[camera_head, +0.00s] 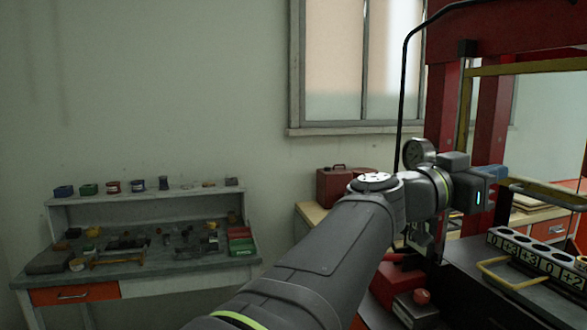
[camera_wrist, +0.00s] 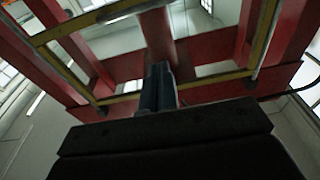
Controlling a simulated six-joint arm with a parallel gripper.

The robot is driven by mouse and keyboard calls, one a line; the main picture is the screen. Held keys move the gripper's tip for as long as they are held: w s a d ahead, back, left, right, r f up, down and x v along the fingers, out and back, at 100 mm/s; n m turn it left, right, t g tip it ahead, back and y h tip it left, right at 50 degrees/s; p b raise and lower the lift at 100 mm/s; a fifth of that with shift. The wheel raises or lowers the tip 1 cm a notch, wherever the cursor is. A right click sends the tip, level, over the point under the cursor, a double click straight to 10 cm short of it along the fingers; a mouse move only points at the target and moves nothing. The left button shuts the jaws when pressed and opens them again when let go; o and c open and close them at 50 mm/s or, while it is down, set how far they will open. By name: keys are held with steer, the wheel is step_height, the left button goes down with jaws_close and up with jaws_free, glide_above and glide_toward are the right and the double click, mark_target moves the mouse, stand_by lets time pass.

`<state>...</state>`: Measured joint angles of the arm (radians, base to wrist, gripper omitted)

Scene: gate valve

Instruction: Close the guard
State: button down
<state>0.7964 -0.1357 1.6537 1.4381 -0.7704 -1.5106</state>
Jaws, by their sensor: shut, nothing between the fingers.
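The guard is a yellow-edged frame (camera_head: 525,67) on the red press at the right of the head view. It stands raised, with its lower yellow bar (camera_head: 548,191) above the press bed. In the wrist view the yellow frame (camera_wrist: 100,17) crosses the top, seen from below. My gripper (camera_head: 496,172) is beside the frame's lower left in the head view. Its fingers (camera_wrist: 158,72) are shut and empty, pointing up towards the press in the wrist view. I cannot tell whether they touch the guard. My arm hides part of the press's left side.
A red button box (camera_head: 420,302) stands left of the bed. A workbench (camera_head: 140,270) with small items is far left, and a red toolbox (camera_head: 342,187) behind.

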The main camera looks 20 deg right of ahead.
steer(key=r, duration=0.1)
glide_above(524, 186)
steer(key=s+a, duration=0.4)
steer(key=shift+w+a+r, duration=0.1)
steer(key=shift+w+a, duration=0.1)
steer(key=shift+w, duration=0.05)
steer(key=f, duration=0.3)
steer(key=shift+a, duration=0.35)
steer(key=shift+a+f, duration=0.15)
steer(key=shift+f, duration=0.3)
step_height(524, 186, down, 26)
steer(key=shift+f, duration=0.1)
step_height(524, 186, up, 5)
steer(key=a+f, duration=0.1)
steer(key=a, duration=0.8)
steer(key=shift+f, duration=0.3)
